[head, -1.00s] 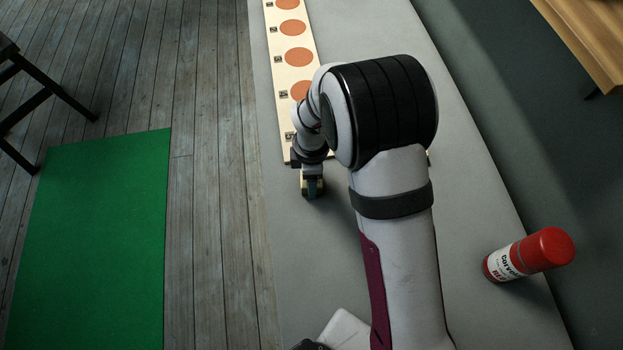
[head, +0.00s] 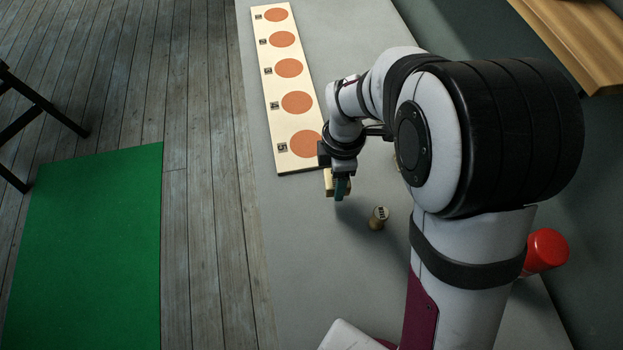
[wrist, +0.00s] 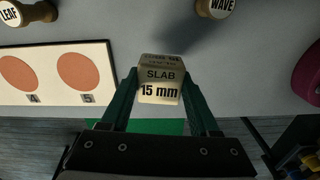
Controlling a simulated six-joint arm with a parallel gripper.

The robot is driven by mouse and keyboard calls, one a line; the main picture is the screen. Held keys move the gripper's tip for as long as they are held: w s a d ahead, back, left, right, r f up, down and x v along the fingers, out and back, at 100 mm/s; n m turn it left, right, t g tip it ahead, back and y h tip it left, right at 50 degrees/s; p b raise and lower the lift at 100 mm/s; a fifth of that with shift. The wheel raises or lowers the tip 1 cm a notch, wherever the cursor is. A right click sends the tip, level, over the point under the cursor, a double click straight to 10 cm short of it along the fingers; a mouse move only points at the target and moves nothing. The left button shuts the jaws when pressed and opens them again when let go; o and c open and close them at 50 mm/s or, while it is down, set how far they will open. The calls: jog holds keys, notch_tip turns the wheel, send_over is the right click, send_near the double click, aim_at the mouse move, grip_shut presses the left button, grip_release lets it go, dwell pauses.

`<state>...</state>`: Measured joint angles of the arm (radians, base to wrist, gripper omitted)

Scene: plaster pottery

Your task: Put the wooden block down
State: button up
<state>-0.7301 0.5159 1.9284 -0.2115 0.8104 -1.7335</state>
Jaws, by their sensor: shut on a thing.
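The wooden block (wrist: 160,78) is pale and printed "SLAB 15 mm" on the side facing the wrist camera. My gripper (wrist: 160,92) is shut on it, with one dark green finger on each side. In the head view my gripper (head: 341,188) hangs over the grey table (head: 300,230), just right of the board's near end, and the block (head: 329,184) shows partly behind the fingers. I cannot tell whether the block touches the table.
A pale board (head: 280,85) with several numbered orange discs lies to the left. A stamp marked "WAVE" (wrist: 215,8) and one marked "LEAF" (wrist: 30,12) stand nearby. A red spray can (head: 546,250) is at right, partly hidden by my arm.

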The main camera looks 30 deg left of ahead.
jog(key=w+d+r+n, duration=0.1)
jog(key=w+d+r, duration=0.15)
jog(key=d, duration=1.15)
jog(key=w+d+r, duration=0.1)
jog(key=w+d, duration=0.3)
jog(key=d, duration=1)
jog(key=w+a+f, duration=0.1)
jog(key=a+f, duration=0.1)
jog(key=a, duration=0.1)
jog(key=w+a+f, duration=0.1)
jog(key=a+f, duration=0.2)
jog(key=w+a+f, duration=0.1)
jog(key=a+f, duration=0.1)
jog(key=a, duration=0.2)
jog(key=shift+w+f, duration=0.15)
jog(key=shift+w, duration=0.25)
notch_tip(320, 180, down, 3)
jog(key=shift+a+f, duration=0.1)
jog(key=shift+a, duration=0.05)
jog(key=shift+f, duration=0.45)
jog(key=shift+f, duration=0.15)
jog(key=o, duration=1.4)
